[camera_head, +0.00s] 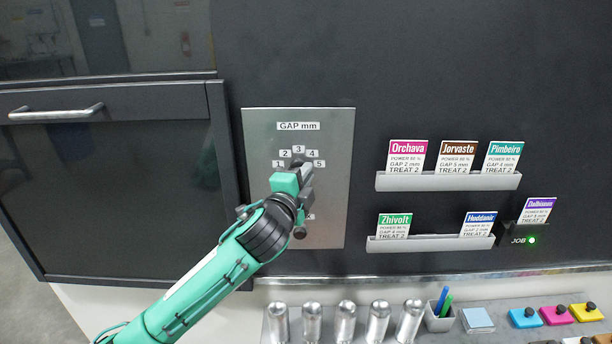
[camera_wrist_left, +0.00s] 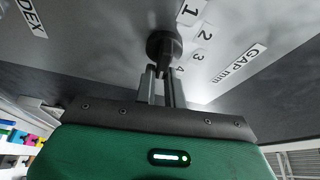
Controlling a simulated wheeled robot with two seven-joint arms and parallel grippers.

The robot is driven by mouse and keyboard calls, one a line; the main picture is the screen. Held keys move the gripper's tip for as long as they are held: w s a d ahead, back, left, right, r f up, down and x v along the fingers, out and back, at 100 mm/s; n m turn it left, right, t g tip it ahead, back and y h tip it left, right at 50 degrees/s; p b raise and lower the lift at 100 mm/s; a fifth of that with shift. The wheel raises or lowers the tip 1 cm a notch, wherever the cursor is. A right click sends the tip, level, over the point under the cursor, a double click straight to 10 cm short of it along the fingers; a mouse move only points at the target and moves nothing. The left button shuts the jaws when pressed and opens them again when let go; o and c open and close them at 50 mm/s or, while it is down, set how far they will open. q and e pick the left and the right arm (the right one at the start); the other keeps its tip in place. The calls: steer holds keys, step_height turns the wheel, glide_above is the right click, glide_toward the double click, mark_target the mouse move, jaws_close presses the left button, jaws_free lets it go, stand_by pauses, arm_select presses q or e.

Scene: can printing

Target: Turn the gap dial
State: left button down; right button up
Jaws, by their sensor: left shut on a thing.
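The gap dial (camera_wrist_left: 163,44) is a dark round knob with a raised grip bar, on a grey metal panel (camera_head: 335,215) labelled "GAP mm". The numbers 1 to 5 are arched around it. My left gripper (camera_wrist_left: 163,78) is shut on the dial's grip bar, with one finger on each side. In the head view the left gripper (camera_head: 301,171) covers most of the dial, and its pointer setting cannot be read. My right gripper is in neither view.
Upright job cards stand in two grey racks (camera_head: 448,182) to the right; a purple-topped card (camera_head: 538,208) is in the JOB holder with a green light. Below, a shelf carries several silver cans (camera_head: 345,322), a pen cup (camera_head: 438,318) and coloured pads. A handled dark door (camera_head: 110,190) is left.

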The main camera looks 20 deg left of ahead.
arm_select(q)
steer(key=c, duration=1.5)
jaws_free()
steer(key=shift+a, duration=0.2)
steer(key=shift+w+a+f, duration=0.1)
steer(key=shift+w, duration=0.1)
steer(key=shift+s+d, duration=0.15)
steer(key=shift+d, duration=0.05)
steer(key=s+b, duration=0.2)
steer(key=s, duration=0.2)
steer(key=s+a+b, duration=0.1)
steer(key=s+b, duration=0.1)
steer(key=s, duration=0.3)
steer(key=s+b, duration=0.2)
steer(key=s, duration=0.2)
steer(key=shift+s+a+f, duration=0.25)
steer(key=shift+s+f, duration=0.05)
steer(key=shift+f, duration=0.05)
